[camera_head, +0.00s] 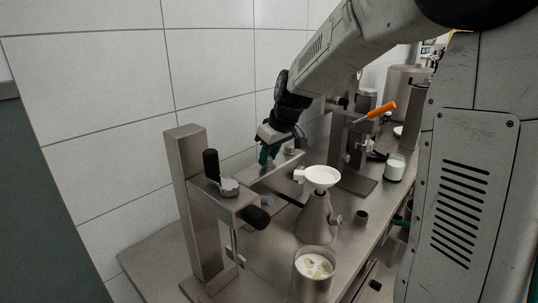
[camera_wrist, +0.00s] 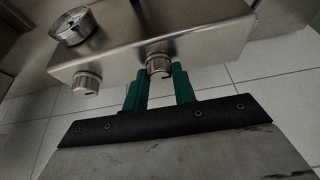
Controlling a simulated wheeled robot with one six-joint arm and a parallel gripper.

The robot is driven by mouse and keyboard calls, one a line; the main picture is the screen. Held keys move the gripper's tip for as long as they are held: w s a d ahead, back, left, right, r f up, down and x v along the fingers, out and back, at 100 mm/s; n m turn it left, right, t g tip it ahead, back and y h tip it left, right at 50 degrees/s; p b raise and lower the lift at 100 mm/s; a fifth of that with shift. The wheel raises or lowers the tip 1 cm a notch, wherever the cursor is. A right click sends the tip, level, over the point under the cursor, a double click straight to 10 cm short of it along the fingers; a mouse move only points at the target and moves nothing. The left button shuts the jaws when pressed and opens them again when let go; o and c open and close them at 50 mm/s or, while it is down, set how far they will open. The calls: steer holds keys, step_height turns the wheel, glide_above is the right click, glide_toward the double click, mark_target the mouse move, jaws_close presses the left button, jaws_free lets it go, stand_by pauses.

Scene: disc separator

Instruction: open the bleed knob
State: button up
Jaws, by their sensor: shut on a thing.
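In the wrist view a steel block (camera_wrist: 165,35) carries two small ribbed metal knobs on its edge. My gripper (camera_wrist: 160,80), with green fingers, is shut on the right one (camera_wrist: 158,64), one finger on each side of it. The other knob (camera_wrist: 87,83) is free, to the left. No label shows which is the bleed knob. In the head view my gripper (camera_head: 265,155) is at the steel arm (camera_head: 270,172) behind the white funnel, and the knobs are hidden there.
A round gauge (camera_wrist: 74,26) sits on the block close by. A steel stand (camera_head: 190,200) with black handles is at the left front. A white funnel (camera_head: 322,176) tops a conical steel vessel (camera_head: 318,222). A glass with white contents (camera_head: 314,268) stands in front.

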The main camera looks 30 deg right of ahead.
steer(key=m+h, duration=0.1)
steer(key=m, duration=0.3)
steer(key=shift+a+m+h, duration=0.2)
steer(key=shift+m+h, duration=0.1)
steer(key=shift+h, duration=0.1)
steer(key=m+h, duration=0.1)
steer(key=m, duration=0.3)
steer(key=shift+a+m+h, duration=0.1)
steer(key=shift+m+h, duration=0.2)
steer(key=shift+h, duration=0.1)
steer(key=m+g+h, duration=0.1)
steer(key=m, duration=0.3)
steer(key=shift+w, duration=0.1)
steer(key=shift+w+a+m+g+h, duration=0.1)
steer(key=shift+m+g+h, duration=0.2)
steer(key=shift+m, duration=0.8)
steer(key=shift+m+g+h, duration=0.2)
steer(key=shift+m+g, duration=0.2)
steer(key=shift+m, duration=0.7)
steer(key=o, duration=1)
